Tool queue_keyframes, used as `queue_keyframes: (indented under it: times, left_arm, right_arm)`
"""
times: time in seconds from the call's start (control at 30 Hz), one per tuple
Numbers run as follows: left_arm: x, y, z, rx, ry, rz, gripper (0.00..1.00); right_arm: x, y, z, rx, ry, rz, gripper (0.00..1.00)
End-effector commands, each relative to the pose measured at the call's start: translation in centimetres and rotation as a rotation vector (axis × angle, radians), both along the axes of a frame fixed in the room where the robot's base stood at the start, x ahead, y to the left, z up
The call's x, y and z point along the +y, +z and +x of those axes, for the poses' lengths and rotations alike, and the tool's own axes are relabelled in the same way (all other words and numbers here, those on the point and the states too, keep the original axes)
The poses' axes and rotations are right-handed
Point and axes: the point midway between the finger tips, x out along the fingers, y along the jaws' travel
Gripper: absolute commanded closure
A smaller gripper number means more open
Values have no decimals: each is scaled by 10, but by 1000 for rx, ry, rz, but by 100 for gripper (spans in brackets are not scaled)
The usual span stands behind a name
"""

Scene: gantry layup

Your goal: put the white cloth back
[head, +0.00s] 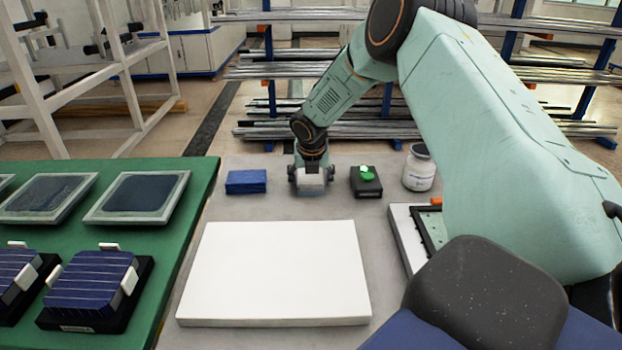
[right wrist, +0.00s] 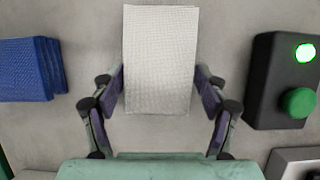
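The white cloth (right wrist: 159,60) is a folded, textured block between the fingers of my right gripper (right wrist: 160,95) in the right wrist view. The finger pads meet its left and right sides, so the gripper looks shut on it. In the head view my right gripper (head: 311,178) points down at the back of the grey table, with the cloth (head: 312,184) low between its fingers. I cannot tell whether the cloth touches the table. My left gripper is not in view.
A blue cloth stack (head: 246,182) lies left of the gripper. A black box with a green button (head: 366,181) and a white jar (head: 419,168) stand right. A large white slab (head: 277,270) lies in front. A green table (head: 150,225) with panels is at left.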

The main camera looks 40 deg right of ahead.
Motion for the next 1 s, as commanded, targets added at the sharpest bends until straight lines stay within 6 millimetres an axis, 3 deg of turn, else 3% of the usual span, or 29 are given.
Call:
queue_keyframes:
  times: [0.47, 1.0]
  left_arm:
    - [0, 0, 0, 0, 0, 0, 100]
    - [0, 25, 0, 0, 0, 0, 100]
  right_arm:
    - [1, 5, 0, 0, 0, 0, 16]
    - [25, 97, -29, -1, 0, 0, 16]
